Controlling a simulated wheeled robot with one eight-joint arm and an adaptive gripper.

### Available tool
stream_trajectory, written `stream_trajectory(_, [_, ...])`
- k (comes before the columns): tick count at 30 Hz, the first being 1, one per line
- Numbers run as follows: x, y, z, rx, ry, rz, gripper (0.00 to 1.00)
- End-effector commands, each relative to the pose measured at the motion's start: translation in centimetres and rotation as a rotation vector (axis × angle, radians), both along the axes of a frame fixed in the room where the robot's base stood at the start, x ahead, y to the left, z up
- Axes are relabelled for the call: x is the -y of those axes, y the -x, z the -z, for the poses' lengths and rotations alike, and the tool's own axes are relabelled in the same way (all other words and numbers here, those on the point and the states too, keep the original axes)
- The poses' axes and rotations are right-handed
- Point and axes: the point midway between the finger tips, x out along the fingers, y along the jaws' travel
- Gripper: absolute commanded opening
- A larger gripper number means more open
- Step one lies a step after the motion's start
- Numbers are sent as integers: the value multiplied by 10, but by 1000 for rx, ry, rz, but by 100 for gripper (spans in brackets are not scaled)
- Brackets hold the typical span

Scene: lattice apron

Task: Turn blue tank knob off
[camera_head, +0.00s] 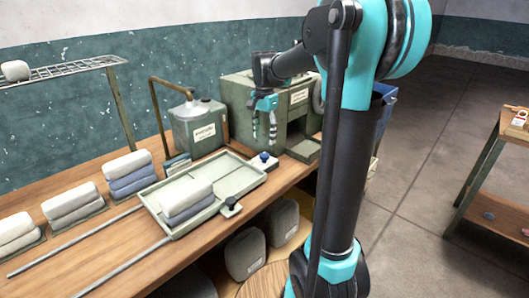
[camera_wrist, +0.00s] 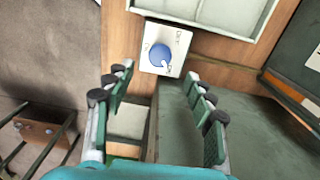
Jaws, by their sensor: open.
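The blue knob (camera_wrist: 160,55) sits on a white square plate (camera_wrist: 181,41) with small printed marks, on the wooden counter beside the tray. In the head view the blue knob (camera_head: 264,156) is at the tray's right end, on its white plate (camera_head: 259,164). My gripper (camera_wrist: 157,100) is open and empty in the wrist view, with the knob beyond the gap between its fingers. In the head view my gripper (camera_head: 263,132) hangs in front of the green cabinet, above and behind the knob. It touches nothing that I can see. The marks are too small to read surely.
A green tray (camera_head: 241,184) with folded cloths (camera_head: 187,198) lies on the counter, a black knob (camera_head: 231,202) at its front edge. A green tank (camera_head: 199,124) with a bent pipe stands behind. The green cabinet (camera_head: 238,100) is close to my gripper.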

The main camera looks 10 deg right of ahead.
Motion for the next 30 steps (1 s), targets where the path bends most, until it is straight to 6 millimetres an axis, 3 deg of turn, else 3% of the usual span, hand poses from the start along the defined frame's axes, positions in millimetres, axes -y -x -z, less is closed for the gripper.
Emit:
stream_trajectory(6, [0, 0, 42, 0, 0, 0, 55])
stream_trajectory(12, [0, 0, 67, 0, 0, 0, 55])
stream_trajectory(25, [0, 0, 75, 0, 0, 0, 55])
stream_trajectory(30, [0, 0, 75, 0, 0, -1, 34])
